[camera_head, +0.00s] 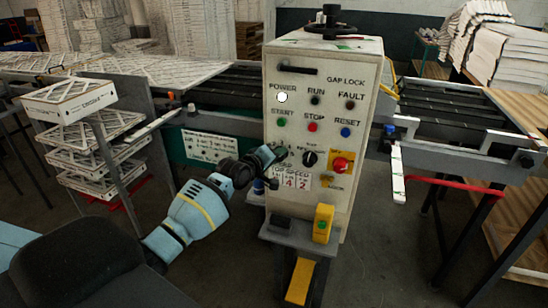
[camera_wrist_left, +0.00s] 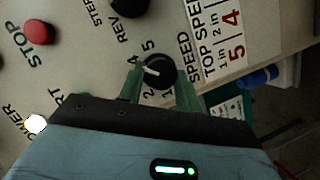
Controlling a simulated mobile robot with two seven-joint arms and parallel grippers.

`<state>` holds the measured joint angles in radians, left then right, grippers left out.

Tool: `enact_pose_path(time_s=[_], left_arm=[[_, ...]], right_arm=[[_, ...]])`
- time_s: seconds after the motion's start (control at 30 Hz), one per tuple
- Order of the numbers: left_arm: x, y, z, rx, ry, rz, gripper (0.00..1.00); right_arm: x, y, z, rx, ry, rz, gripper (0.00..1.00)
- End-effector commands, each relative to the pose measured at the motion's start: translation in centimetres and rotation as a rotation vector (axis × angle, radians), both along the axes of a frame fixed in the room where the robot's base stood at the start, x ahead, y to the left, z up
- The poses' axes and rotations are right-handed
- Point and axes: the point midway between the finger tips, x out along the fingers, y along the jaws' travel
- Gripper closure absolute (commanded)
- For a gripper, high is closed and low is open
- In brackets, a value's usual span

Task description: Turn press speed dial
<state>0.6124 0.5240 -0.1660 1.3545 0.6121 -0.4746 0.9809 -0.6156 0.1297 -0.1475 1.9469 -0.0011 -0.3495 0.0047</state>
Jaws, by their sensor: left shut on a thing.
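The speed dial (camera_wrist_left: 160,72) is a round black knob with a white pointer line, on the cream control panel (camera_head: 337,68). In the wrist view its pointer aims left toward one finger, on the side between the 4 and the 2; the number there is hidden. My left gripper (camera_wrist_left: 161,85) is shut on the dial, with a green finger on each side of it. In the head view my left gripper (camera_head: 275,154) reaches the panel's lower left, left of the black FWD/REV selector, and mostly hides the dial. My right gripper is in neither view.
The red STOP button (camera_head: 312,127) and green START button (camera_head: 281,122) sit above the gripper. A red knob on a yellow plate (camera_head: 340,164) is to the right. A TOP SPEED table (camera_head: 290,181) lies just below. A rack of boxed filters (camera_head: 88,150) stands left.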

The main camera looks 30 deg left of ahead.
Motion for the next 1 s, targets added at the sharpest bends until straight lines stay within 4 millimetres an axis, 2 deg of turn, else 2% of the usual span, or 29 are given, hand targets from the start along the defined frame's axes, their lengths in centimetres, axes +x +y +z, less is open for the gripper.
enact_pose_path(time_s=[0.63, 0.67, 0.8, 1.0], left_arm=[[0.04, 0.07, 0.19, 0.049, 0.007, 0.002, 0.89], [0.04, 0.07, 0.19, 0.049, 0.007, 0.002, 0.64], [0.04, 0.05, 0.15, 0.049, 0.009, 0.002, 0.45], [0.02, 0.01, 0.08, 0.047, 0.01, 0.0, 0.45]], right_arm=[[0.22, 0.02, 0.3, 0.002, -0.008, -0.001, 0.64], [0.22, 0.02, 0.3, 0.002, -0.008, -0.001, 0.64], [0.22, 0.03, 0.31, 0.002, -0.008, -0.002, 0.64], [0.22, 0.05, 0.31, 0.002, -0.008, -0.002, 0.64]])
